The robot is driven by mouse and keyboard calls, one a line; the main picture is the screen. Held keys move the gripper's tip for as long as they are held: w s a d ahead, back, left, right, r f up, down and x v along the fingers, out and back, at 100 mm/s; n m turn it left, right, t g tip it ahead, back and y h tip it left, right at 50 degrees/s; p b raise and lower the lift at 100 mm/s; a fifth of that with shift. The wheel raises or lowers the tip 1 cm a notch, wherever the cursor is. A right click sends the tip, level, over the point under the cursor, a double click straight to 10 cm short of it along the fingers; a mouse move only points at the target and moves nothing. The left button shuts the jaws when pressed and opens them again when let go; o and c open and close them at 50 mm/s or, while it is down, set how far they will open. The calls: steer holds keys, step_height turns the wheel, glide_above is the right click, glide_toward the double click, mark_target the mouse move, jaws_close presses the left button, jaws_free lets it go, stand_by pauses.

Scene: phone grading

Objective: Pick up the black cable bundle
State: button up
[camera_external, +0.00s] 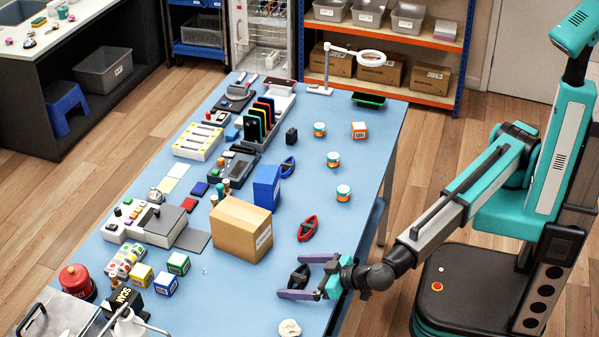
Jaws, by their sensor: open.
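The black cable bundle (299,274) lies on the blue table near its front right edge. My gripper (280,276) is open, low over the table, with its two purple fingers pointing left. The bundle shows between the two fingers, one on its far side and one on its near side. I cannot tell whether either finger touches it. A red cable bundle (307,229) lies a little farther back, and a blue cable bundle (287,166) lies beyond it.
A cardboard box (241,228) stands left of my gripper, with a blue box (266,187) behind it. A crumpled white item (289,328) lies nearer the front.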

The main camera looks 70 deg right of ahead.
mark_target(301, 274)
steer(key=shift+c, duration=0.3)
steer(key=c, duration=0.9)
steer(key=shift+o, duration=0.2)
steer(key=shift+r, duration=0.1)
steer(key=shift+r+b, duration=0.45)
steer(key=shift+r, duration=1.1)
steer(key=shift+s+d+r, duration=0.15)
steer(key=shift+s+d, duration=0.1)
steer(key=s+d, duration=0.3)
steer(key=s+d+r+b, duration=0.1)
steer(key=s+d, duration=0.3)
steer(key=s+d+b, duration=0.1)
steer(key=s+d, duration=0.2)
steer(key=d, duration=0.1)
steer(key=shift+s+r, duration=0.2)
steer(key=shift+s, duration=0.15)
